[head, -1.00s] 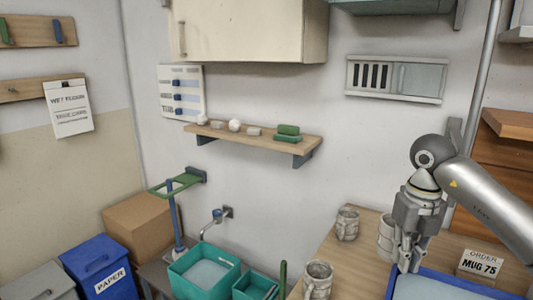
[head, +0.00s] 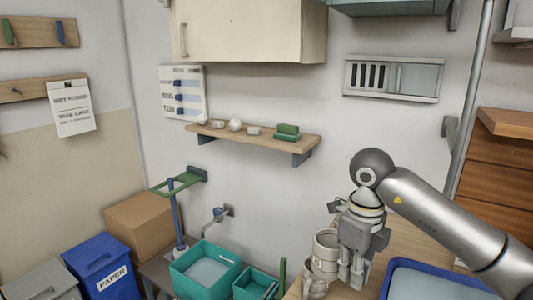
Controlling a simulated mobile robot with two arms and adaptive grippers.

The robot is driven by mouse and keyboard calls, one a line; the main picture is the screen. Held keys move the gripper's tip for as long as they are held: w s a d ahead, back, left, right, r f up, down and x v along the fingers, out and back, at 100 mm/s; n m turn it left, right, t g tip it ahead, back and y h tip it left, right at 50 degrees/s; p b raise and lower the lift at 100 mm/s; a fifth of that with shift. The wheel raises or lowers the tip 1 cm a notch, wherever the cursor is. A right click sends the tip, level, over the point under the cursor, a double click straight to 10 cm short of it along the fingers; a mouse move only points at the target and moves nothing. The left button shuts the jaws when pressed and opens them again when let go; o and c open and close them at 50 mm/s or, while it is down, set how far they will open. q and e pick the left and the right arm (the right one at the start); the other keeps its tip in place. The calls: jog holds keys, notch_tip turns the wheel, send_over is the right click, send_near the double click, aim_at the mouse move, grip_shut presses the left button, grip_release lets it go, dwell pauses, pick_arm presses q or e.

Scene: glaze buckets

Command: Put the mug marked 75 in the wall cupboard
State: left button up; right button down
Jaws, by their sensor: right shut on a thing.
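My right gripper (head: 351,279) points down over the wooden table and is shut on a pale, banded mug (head: 325,246), which shows at its left side. No number can be read on this mug. Another pale mug (head: 314,286) stands on the table just below and left of it, partly hidden. The cream wall cupboard (head: 255,32) hangs at the top, left of my right gripper; its door with a vertical handle looks shut. My left gripper is not in view.
A blue-rimmed tray (head: 388,280) lies right of the gripper. A wooden shelf (head: 225,134) with small items hangs under the cupboard. A wall vent (head: 395,78) is behind the arm. Teal tubs (head: 205,270), a blue paper bin (head: 100,264) and a cardboard box (head: 142,222) stand lower left.

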jog(key=s+a+f+n, duration=0.35)
jog(key=s+n, duration=0.25)
jog(key=n, duration=0.5)
jog(key=s+a+f+n, duration=0.35)
jog(key=s+n, duration=0.25)
jog(key=n, duration=0.4)
jog(key=s+a+f+n, duration=0.2)
jog(key=s+a+n, duration=0.2)
jog(key=s+n, duration=0.5)
jog(key=w+d+m, duration=0.1)
jog(key=w+d, duration=0.1)
jog(key=d, duration=0.4)
jog(key=w+d+f+m, duration=0.1)
jog(key=w+d, duration=0.2)
jog(key=d, duration=0.3)
jog(key=shift+w+d, duration=0.2)
jog(key=shift+w, duration=0.1)
jog(key=shift+f, duration=0.15)
